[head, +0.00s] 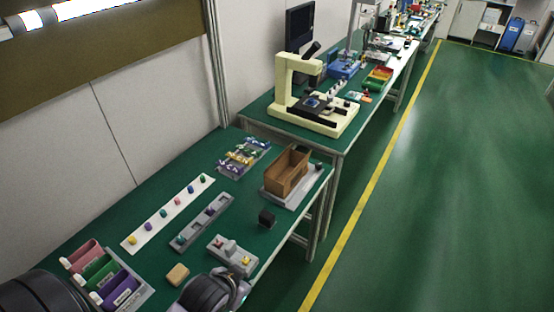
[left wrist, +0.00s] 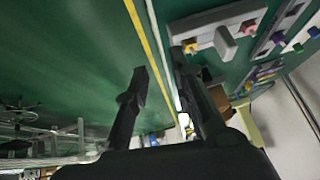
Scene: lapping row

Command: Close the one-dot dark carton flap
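An open-topped brown carton (head: 285,179) sits on a grey tray (head: 270,196) near the far right end of the near table. Its inside shows; its flaps and any dots are too small to tell apart. My left gripper (head: 214,291) is at the front edge of the table, low in the head view, well short of the carton. In the left wrist view the left gripper (left wrist: 160,62) has its two dark fingers apart with nothing between them. A brown patch by the right finger there may be the carton, partly hidden. My right gripper is not in view.
A black cube (head: 267,218), a grey fixture (head: 231,249) and a tan block (head: 177,274) lie between gripper and carton or nearby. A white strip (head: 150,227) with colored knobs and colored bins (head: 103,276) stand left. A microscope (head: 300,95) stands beyond.

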